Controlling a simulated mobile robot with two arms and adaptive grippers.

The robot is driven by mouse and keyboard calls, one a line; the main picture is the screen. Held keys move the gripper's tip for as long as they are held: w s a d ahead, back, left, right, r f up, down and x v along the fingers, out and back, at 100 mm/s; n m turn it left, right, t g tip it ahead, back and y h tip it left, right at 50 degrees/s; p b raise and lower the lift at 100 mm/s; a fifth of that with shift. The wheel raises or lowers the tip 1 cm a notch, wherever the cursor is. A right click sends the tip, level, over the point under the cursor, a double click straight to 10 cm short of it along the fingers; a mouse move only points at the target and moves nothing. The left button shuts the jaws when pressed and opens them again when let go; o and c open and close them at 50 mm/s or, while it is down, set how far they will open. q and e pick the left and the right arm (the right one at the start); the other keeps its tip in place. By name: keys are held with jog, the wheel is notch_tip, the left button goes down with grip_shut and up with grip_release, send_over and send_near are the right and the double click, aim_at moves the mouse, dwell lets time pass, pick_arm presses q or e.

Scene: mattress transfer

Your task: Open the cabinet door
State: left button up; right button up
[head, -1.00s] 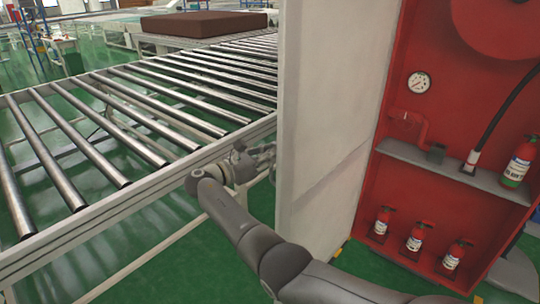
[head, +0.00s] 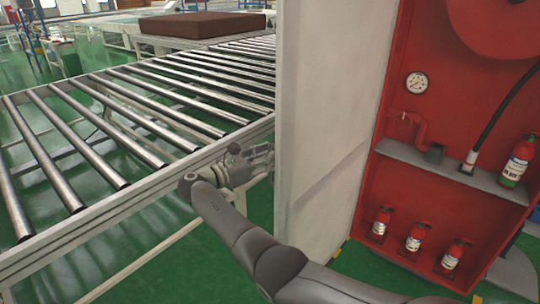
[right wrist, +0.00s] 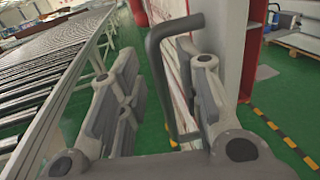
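The cabinet door (head: 325,130) is a tall white panel standing wide open at the left of the red cabinet (head: 400,160), whose inside shows. My right gripper (head: 264,160) is at the door's left side, its fingertips partly hidden behind the door edge in the head view. In the right wrist view my right gripper (right wrist: 158,95) has its fingers spread apart. The dark grey door handle (right wrist: 158,80) stands between them, closer to the right finger; I cannot tell whether they touch. My left gripper is not in view.
A roller conveyor (head: 130,140) runs along the left, close to my right wrist. A brown mattress (head: 203,24) lies at its far end. Fire extinguishers (head: 515,160) and a gauge (head: 416,84) are in the cabinet. Green floor shows between conveyor and door.

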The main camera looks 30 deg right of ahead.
jog(key=s+a, duration=0.1)
jog(key=a, duration=0.9)
jog(key=shift+s+a, duration=0.35)
jog(key=shift+s, duration=0.05)
